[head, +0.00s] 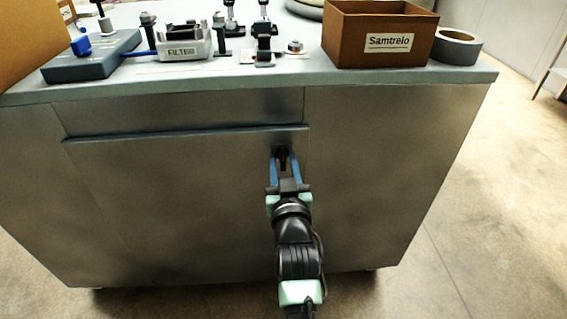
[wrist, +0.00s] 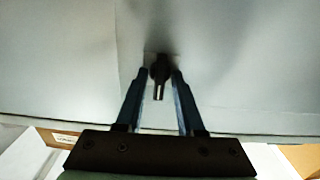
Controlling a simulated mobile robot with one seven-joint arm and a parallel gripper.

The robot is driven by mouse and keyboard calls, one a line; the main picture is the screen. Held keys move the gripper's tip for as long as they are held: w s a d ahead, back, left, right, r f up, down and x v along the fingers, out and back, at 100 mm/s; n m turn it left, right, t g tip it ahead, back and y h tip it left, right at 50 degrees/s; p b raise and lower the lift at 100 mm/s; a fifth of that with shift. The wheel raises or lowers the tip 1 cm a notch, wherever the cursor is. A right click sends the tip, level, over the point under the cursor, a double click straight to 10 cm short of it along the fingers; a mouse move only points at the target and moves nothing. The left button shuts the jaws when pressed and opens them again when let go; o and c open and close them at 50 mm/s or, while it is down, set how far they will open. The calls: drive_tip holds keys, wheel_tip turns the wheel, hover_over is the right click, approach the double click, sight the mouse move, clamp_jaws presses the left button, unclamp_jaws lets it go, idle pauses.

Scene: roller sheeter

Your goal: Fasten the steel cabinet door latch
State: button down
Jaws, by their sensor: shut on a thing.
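The steel cabinet door (head: 170,205) is a grey panel on the cabinet front and looks closed or nearly so. Its small black latch (head: 282,152) is at the door's upper right corner, by the seam with the fixed panel. In the wrist view the latch (wrist: 159,70) is a dark knob with a lighter-tipped lever pointing down the picture. My gripper (head: 285,165) reaches it from the front, one blue finger on each side, shut on the latch. The wrist view shows the fingertips (wrist: 159,76) flanking the knob. The fingers partly hide the latch in the head view.
The cabinet's grey top (head: 300,80) overhangs above the door. On it are a brown box marked Samtrelo (head: 380,35), a tape roll (head: 456,47), a filter unit (head: 184,42) and a blue-grey device (head: 92,60). The floor to the right (head: 490,190) is clear.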

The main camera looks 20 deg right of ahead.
drive_tip(key=c, duration=0.9)
unclamp_jaws()
drive_tip(key=shift+o, duration=0.2)
drive_tip(key=p+v, duration=0.2)
drive_tip(key=v, duration=1.1)
